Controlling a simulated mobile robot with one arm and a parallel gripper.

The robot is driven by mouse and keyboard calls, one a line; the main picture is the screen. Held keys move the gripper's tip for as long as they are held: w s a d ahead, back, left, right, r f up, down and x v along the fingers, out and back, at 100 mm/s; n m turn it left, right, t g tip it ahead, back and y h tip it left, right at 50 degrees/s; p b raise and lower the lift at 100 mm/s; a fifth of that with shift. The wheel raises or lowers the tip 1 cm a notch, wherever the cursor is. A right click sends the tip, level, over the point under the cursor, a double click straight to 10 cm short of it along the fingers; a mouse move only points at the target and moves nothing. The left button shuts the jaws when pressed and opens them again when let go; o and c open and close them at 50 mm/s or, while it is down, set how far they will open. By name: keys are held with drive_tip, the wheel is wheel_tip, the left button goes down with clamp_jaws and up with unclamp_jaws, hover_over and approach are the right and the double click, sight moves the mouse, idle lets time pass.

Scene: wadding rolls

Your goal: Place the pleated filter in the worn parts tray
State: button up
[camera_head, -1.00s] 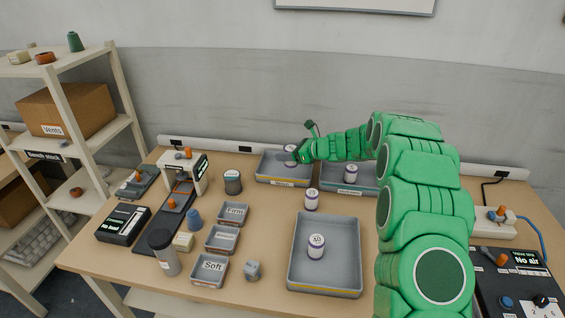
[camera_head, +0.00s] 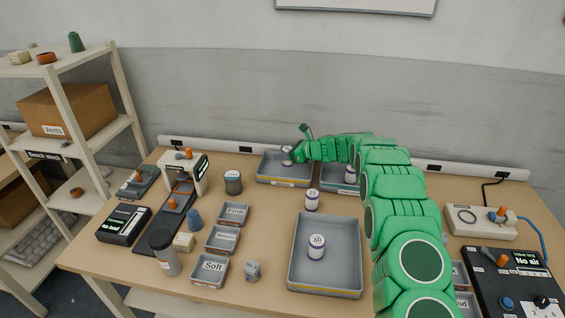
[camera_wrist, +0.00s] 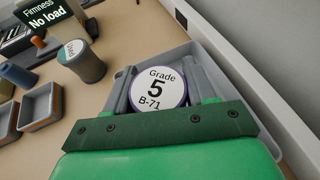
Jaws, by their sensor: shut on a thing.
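My gripper (camera_wrist: 158,92) is shut on a white roll with a purple rim (camera_wrist: 160,86), its top reading "Grade 5 B-71". In the head view my gripper (camera_head: 292,154) is at the back-left grey tray (camera_head: 262,178), and the roll is partly hidden by it. In the wrist view the roll is over that tray (camera_wrist: 205,72); I cannot tell whether it touches the floor. I cannot pick out a pleated filter or a tray readable as worn parts. A dark cylinder with a white label (camera_head: 233,183) stands left of the tray.
A large grey tray (camera_head: 297,285) holds one roll (camera_head: 317,247); another roll (camera_head: 312,200) stands behind it. A second back tray (camera_head: 330,184) holds a roll (camera_head: 350,175). A control box (camera_head: 510,285) is at right.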

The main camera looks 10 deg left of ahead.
drive_tip(key=shift+w+a+f, duration=0.15)
drive_tip(key=shift+w+f, duration=0.3)
drive_tip(key=shift+f, duration=0.1)
drive_tip(key=shift+w+a+f, duration=0.15)
drive_tip(key=shift+w+f, duration=0.25)
drive_tip(key=shift+f, duration=0.1)
drive_tip(key=shift+f, duration=0.1)
drive_tip(key=shift+w+f, duration=0.15)
drive_tip(key=shift+a+f, duration=0.1)
drive_tip(key=shift+f, duration=1.5)
drive_tip(key=shift+f, duration=0.1)
drive_tip(key=o, duration=1)
drive_tip(key=shift+o, duration=0.2)
